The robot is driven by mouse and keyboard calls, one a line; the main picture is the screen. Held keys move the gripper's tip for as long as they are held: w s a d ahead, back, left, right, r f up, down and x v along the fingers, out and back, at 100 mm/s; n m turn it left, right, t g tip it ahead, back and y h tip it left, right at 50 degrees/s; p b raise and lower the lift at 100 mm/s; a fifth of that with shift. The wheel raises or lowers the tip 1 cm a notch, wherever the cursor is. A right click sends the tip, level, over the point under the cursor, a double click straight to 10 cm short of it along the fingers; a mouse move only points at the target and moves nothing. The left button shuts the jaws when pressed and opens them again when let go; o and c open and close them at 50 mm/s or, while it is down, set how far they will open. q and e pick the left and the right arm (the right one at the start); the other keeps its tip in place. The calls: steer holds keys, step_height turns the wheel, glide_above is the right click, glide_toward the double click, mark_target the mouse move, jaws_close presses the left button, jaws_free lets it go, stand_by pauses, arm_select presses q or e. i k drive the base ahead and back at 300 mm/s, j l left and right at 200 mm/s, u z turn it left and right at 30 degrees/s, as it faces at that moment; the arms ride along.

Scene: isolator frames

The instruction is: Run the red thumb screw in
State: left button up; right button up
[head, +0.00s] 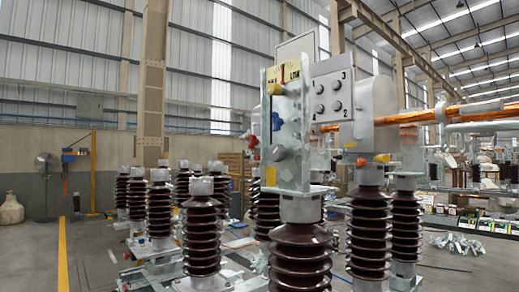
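A bright metal plate frame (291,130) stands upright on top of a brown ribbed insulator (300,255) in the middle of the head view. A small red knob (253,140) shows at the left side of the frame; it may be the red thumb screw, but it is too small to tell how far in it sits. A yellow knob (275,89), a blue knob (276,121) and a grey hexagonal head (278,153) are on or beside the frame's face. Neither of my grippers is in view.
A grey panel (333,95) with several dark knobs stands right of the frame. Brown insulators (201,235) crowd the left and right. Orange-wrapped conductor (412,118) runs to the right. Metal parts (457,242) lie on the right floor. Open floor (35,255) shows at far left.

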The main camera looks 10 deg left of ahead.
mark_target(254, 142)
steer(key=j+z, duration=0.15)
steer(key=j, duration=1.15)
steer(key=i, duration=0.05)
